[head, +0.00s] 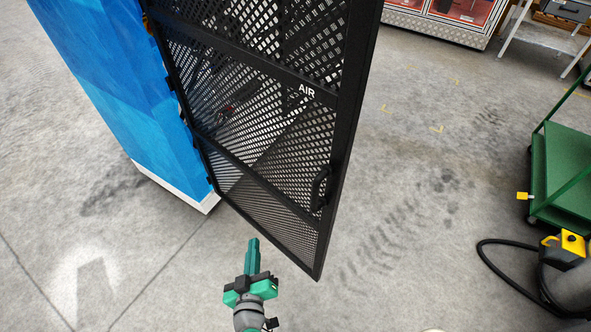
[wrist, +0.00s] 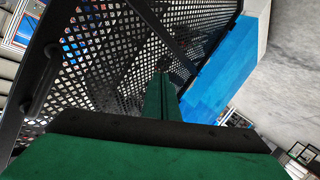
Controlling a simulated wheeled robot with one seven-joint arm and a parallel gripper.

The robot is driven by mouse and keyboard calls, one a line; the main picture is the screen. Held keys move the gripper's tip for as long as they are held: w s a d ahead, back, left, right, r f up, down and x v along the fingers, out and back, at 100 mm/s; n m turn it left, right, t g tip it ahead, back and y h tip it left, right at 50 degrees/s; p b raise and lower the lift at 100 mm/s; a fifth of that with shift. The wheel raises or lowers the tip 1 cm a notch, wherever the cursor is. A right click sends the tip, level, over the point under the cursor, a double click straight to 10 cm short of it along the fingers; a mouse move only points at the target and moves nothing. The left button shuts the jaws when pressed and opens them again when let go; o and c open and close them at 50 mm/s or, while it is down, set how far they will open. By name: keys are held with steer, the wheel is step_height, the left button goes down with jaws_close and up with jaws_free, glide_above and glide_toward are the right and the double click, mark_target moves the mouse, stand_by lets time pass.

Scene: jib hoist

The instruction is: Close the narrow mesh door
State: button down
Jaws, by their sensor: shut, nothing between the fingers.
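The narrow mesh door (head: 262,140) is a black perforated panel in a black frame, marked "AIR". It stands swung out from the blue cabinet (head: 135,90), hinged along its left edge. A black pull handle (head: 320,188) sits near its free right edge. In the wrist view the mesh (wrist: 110,50) fills the upper left, with the handle (wrist: 42,85) at the far left and the blue cabinet (wrist: 215,75) to the right. My green gripper (head: 253,258) is shut and empty, in front of the door's lower part. I cannot tell whether its tip touches the mesh.
A green cart (head: 562,175) stands at the right, with a yellow and grey machine (head: 568,250) and black hose below it. A red-fronted cabinet (head: 440,22) is at the back. The grey floor right of the door and at front left is clear.

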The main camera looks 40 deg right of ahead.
steer(key=w+d+r+m+g+h, duration=0.2)
steer(key=w+d+r+m+h, duration=0.15)
steer(key=r+m+h, duration=0.4)
steer(key=m+g+h, duration=0.2)
steer(key=m+g, duration=0.5)
glide_toward(305, 163)
steer(key=x, duration=0.6)
steer(key=shift+d, duration=0.2)
